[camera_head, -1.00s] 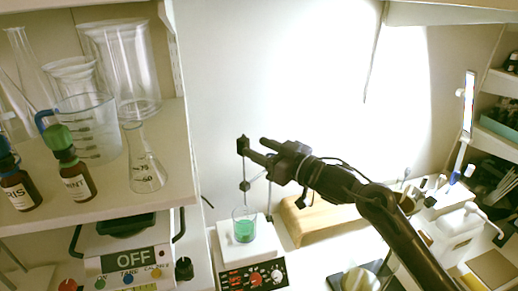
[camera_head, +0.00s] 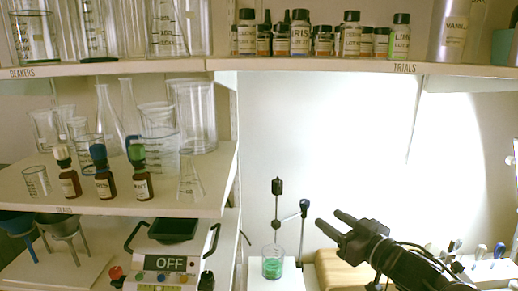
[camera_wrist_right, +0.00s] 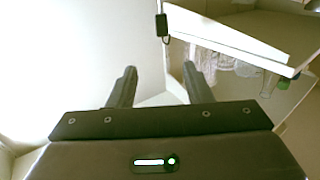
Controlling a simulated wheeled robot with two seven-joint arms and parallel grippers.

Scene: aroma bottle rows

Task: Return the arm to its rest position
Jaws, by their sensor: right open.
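My right arm comes in from the lower right of the head view. Its gripper (camera_head: 331,226) is open and empty, held in the air to the right of the beaker of green liquid (camera_head: 273,262) and the thin stand (camera_head: 278,200) with its dark head. In the right wrist view the two fingers (camera_wrist_right: 160,85) are spread with nothing between them. A pale wall and a shelf corner show beyond them. My left gripper is not in view.
A shelf (camera_head: 120,196) at left holds glassware and dropper bottles (camera_head: 103,180). The upper shelf (camera_head: 300,64) carries beakers and several labelled bottles. A scale reading OFF (camera_head: 172,263) stands below. A wooden block (camera_head: 335,272) lies near my right gripper. The wall behind is clear.

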